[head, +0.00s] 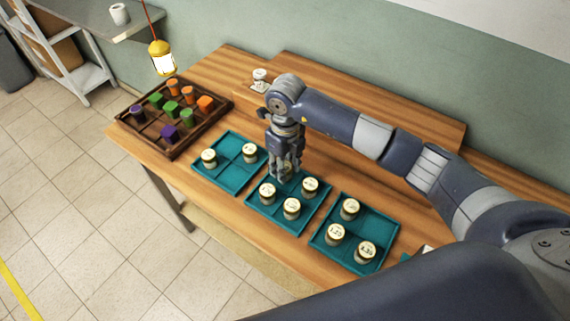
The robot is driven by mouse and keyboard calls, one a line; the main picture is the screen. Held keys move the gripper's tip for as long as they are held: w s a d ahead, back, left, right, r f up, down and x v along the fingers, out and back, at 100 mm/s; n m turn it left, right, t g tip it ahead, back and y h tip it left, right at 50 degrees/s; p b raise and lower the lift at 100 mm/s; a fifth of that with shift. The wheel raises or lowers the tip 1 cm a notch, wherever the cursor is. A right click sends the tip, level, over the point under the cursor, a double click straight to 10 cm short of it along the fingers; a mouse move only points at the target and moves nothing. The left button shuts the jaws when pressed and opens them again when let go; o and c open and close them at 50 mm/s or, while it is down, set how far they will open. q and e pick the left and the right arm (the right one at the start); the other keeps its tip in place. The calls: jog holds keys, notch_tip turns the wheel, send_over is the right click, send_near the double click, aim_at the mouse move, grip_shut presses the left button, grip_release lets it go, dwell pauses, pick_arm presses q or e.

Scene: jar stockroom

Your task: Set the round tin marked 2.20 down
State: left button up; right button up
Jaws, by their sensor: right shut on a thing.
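My right gripper (286,175) points down over the back compartment of the middle teal tray (318,215). It is shut on a round tin, mostly hidden by the fingers; only a little of its pale lid shows, and its mark cannot be read. I cannot tell whether this tin touches the tray floor. Three other pale-lidded tins stand in that tray: a left one (267,194), a right one (310,188) and a front one (291,209). My left gripper is out of view.
The left teal tray (229,178) holds two tins and has bare compartments. The right teal tray (381,224) holds three tins. A dark wooden box (150,147) with coloured blocks stands at the left. A small white-topped object (260,78) stands at the back. A yellow lantern (162,60) hangs nearby.

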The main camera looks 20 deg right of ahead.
jog(key=shift+f, duration=0.3)
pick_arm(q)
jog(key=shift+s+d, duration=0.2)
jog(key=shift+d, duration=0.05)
pick_arm(e)
jog(key=shift+f, duration=0.1)
jog(key=o, duration=0.6)
jog(key=shift+f, duration=0.1)
jog(key=o, duration=0.5)
jog(key=shift+c, duration=0.2)
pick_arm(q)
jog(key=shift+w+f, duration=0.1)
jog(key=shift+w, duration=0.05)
